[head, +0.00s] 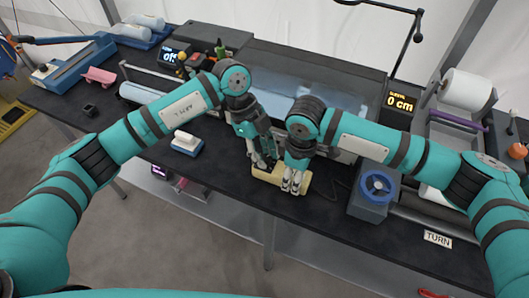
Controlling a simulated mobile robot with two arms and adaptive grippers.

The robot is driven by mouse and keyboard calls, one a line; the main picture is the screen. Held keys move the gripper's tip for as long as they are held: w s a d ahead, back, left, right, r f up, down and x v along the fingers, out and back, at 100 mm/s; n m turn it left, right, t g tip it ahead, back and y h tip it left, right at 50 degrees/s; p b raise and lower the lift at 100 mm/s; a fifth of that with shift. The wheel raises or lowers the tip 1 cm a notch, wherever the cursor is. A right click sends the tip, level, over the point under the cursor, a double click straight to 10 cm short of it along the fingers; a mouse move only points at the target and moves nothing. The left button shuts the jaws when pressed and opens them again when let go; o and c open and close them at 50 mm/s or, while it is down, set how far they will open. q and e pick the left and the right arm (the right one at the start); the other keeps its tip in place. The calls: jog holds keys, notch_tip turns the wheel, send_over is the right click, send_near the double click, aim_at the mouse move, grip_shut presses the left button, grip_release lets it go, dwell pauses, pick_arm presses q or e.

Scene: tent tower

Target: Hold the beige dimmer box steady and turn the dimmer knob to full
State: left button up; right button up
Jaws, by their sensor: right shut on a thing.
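The beige dimmer box (268,176) lies on the dark bench top near its front edge, at the centre of the head view. The dimmer knob is not visible; the grippers cover much of the box top.
A blue handwheel on a grey block (376,186) stands right of the box. A white-and-blue block (187,143) lies to the left. A clear-topped tank (325,92) is behind my grippers. The bench's front edge is close to the box.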

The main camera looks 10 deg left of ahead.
pick_arm(q)
grip_shut()
jog(key=shift+w+m+g+y, duration=0.1)
jog(key=shift+m+g+y, duration=0.25)
jog(key=shift+m, duration=0.85)
jog(key=shift+m+g+y, duration=0.25)
jog(key=shift+m+g, duration=0.1)
jog(key=shift+m, duration=0.85)
jog(key=o, duration=0.8)
grip_release()
jog(key=v, duration=1.2)
